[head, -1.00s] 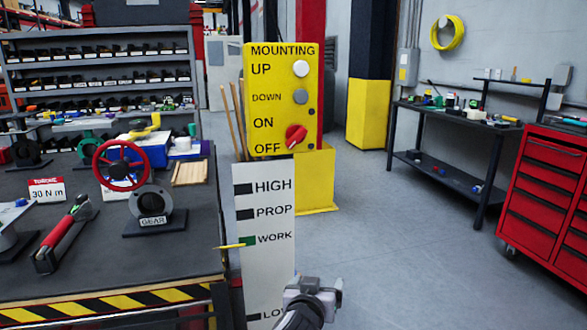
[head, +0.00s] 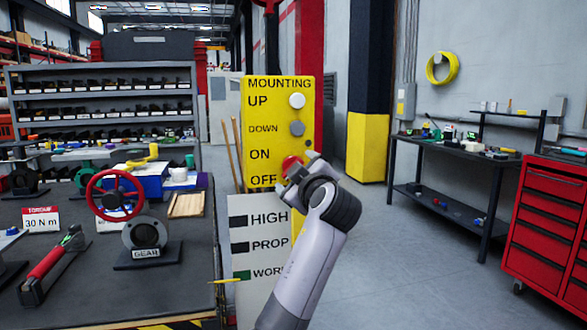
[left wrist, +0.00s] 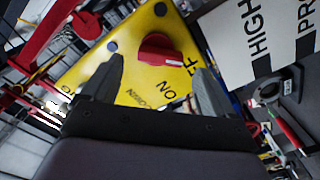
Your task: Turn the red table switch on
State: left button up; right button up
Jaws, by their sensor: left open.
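The red switch (head: 290,163) is a round rotary knob on the yellow control panel (head: 262,108), beside the ON and OFF labels. In the left wrist view the red knob (left wrist: 157,47) shows with a white mark on its side towards the OFF lettering. My left gripper (head: 299,170) is in front of the panel at the knob and partly covers it. In the left wrist view its two fingers (left wrist: 158,64) are apart, one on each side of the knob's near edge. I cannot tell whether they touch it. My right gripper is not in view.
White UP (head: 297,101) and grey DOWN (head: 297,128) buttons sit above the knob. A white HIGH/PROP/WORK board (head: 262,285) stands below. A workbench (head: 185,265) with a red valve wheel (head: 114,195) is at left. Open floor lies right, before the red tool cabinet (head: 548,225).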

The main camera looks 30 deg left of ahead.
pick_arm(q)
jog(key=shift+p+x, duration=0.35)
jog(key=shift+x, duration=1.55)
jog(key=c, duration=1.1)
jog(key=shift+o, duration=0.2)
jog(key=shift+m, duration=0.4)
jog(key=shift+w+d+r+m+p, duration=0.15)
jog(key=shift+m+p, duration=0.8)
jog(key=shift+m, duration=1.7)
jog(key=shift+s+a+r+m+p, duration=0.1)
jog(key=shift+m+p, duration=0.9)
jog(key=shift+m, duration=1.7)
jog(key=shift+w+d+r+m+p, duration=0.15)
jog(key=shift+m+p, duration=0.8)
jog(key=shift+m, duration=2)
